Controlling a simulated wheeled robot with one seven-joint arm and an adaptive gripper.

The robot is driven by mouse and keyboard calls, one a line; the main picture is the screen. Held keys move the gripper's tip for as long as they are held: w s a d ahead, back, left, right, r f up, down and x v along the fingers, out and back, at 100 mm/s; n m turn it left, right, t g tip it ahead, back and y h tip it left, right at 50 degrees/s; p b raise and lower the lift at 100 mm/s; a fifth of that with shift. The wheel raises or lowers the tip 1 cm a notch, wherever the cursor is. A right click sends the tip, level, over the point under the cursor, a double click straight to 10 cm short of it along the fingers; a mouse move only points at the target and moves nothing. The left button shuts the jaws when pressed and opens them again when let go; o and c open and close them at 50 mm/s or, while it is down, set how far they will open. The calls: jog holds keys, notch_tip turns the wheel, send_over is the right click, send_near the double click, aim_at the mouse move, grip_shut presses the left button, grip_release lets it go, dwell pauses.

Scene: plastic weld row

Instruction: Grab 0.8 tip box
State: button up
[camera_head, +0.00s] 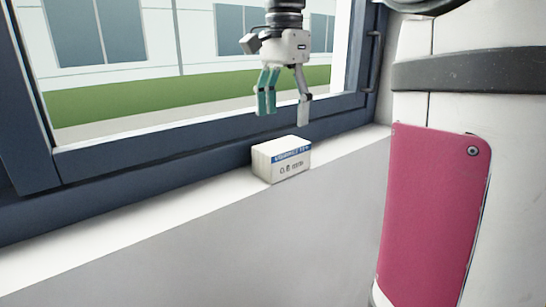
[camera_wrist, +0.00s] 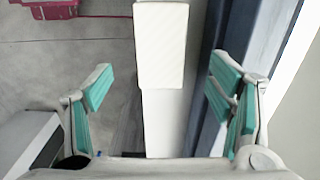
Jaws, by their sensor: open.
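The 0.8 tip box (camera_head: 282,159) is a small white carton with a blue strip and dark print on its front. It sits upright on the white window sill in the head view. My gripper (camera_head: 285,112) hangs above the box, pointing down, with its teal-padded fingers spread and nothing between them. In the wrist view the plain white top of the box (camera_wrist: 162,45) lies in the upper middle. It lines up with the gap between the open fingers (camera_wrist: 161,66). The fingers look apart from the box.
The white sill (camera_head: 110,236) runs along the dark blue window frame (camera_head: 200,148), close behind the box. The sill is clear on both sides of the box. Grass and a building show through the glass. The wall drops away below the sill's front edge.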

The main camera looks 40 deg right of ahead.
aim_at(282, 144)
jog(key=shift+a+f+p, duration=0.1)
jog(key=shift+f+p, duration=0.65)
jog(key=shift+f, duration=3.25)
jog(key=shift+c, duration=0.6)
jog(key=c, duration=1.2)
